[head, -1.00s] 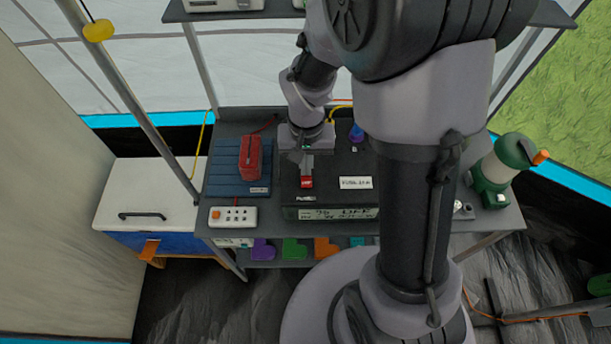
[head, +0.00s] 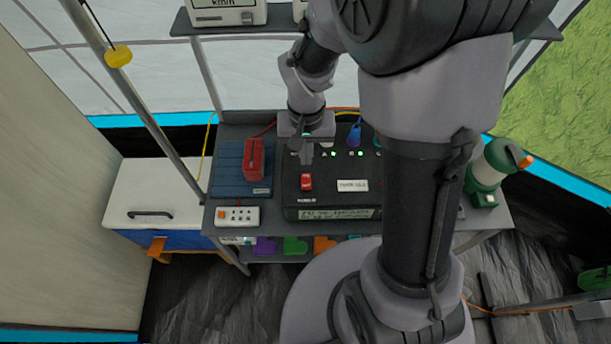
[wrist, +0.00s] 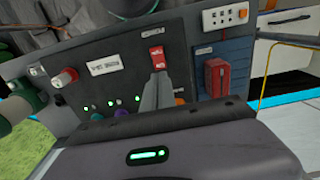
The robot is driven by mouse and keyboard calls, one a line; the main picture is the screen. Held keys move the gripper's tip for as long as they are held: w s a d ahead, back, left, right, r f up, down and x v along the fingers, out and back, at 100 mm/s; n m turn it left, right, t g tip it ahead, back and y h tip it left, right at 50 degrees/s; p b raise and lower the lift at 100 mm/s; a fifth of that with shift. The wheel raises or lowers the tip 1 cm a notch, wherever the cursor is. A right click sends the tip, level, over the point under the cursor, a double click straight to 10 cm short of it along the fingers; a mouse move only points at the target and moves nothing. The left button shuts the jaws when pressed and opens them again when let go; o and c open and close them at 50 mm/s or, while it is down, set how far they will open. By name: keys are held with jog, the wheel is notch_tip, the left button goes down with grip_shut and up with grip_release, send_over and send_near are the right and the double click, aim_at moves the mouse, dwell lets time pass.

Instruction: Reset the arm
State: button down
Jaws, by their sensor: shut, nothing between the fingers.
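My gripper (head: 306,156) is shut and empty. It hovers over the black power box (head: 290,199) on the grey table, behind the red switch (head: 306,182) as the head view shows it. In the wrist view the closed fingers (wrist: 157,93) point toward the same red switch (wrist: 156,58). I cannot tell the exact gap, but the fingers look apart from the switch. Green lights (head: 360,154) glow on the box, and they also show in the wrist view (wrist: 111,103).
A red case (head: 253,160) stands on a blue ribbed panel (head: 228,160) at the left. A white power strip (head: 238,216) lies at the front left. A green lantern (head: 490,170) stands at the right. A shelf (head: 185,24) hangs above, and a pole rises at the left.

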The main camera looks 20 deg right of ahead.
jog(key=s+a+r+t+y+b, duration=0.1)
jog(key=s+a+r+t+b, duration=0.1)
jog(key=s+r, duration=0.4)
jog(key=s+a+r+t+y+b, duration=0.1)
jog(key=s+a+r+t+b, duration=0.1)
jog(key=s+r, duration=0.4)
notch_tip(320, 180, up, 4)
jog(key=shift+s+m+t, duration=0.4)
jog(key=shift+t, duration=0.5)
